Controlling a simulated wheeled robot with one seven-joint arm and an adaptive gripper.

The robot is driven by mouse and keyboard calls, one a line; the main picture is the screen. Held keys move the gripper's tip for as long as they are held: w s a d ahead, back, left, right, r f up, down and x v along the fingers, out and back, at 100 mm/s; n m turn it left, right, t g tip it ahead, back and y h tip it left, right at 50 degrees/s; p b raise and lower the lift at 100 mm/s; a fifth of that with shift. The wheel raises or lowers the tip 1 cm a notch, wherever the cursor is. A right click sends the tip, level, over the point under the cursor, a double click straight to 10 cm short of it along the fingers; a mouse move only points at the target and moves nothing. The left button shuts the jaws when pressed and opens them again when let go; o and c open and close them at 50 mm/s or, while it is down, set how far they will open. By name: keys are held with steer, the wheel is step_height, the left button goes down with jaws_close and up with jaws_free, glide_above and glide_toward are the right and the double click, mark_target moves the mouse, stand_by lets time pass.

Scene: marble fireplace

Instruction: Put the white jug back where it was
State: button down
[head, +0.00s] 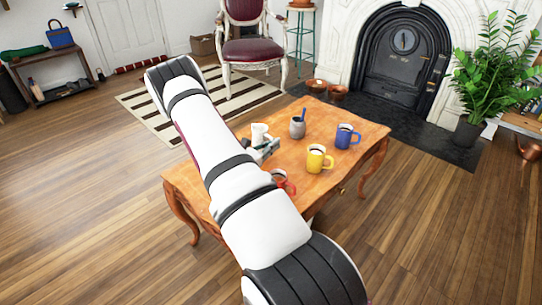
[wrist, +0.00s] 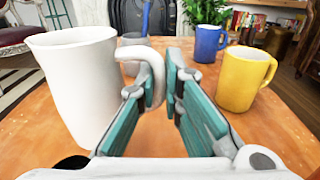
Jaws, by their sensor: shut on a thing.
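The white jug (head: 259,131) is over the far left part of the wooden table, upright. It fills the left of the wrist view (wrist: 75,85), with its handle toward my gripper. My gripper (head: 268,149) is shut on the jug's handle, and its teal fingers (wrist: 166,85) show at the handle in the wrist view. I cannot tell whether the jug's base touches the table; its bottom is partly hidden by my gripper and arm.
On the wooden table (head: 345,118) stand a grey pot (head: 297,129) with a blue utensil, a blue mug (head: 344,138), a yellow mug (head: 316,161) and a red mug (head: 291,186), partly hidden by my arm. The fireplace (head: 401,60) and a plant (head: 485,85) stand beyond.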

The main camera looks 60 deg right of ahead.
steer(key=shift+f+b, duration=0.55)
steer(key=shift+f, duration=1.1)
steer(key=shift+f, duration=0.1)
steer(key=shift+f, duration=0.1)
steer(key=c, duration=1.7)
jaws_free()
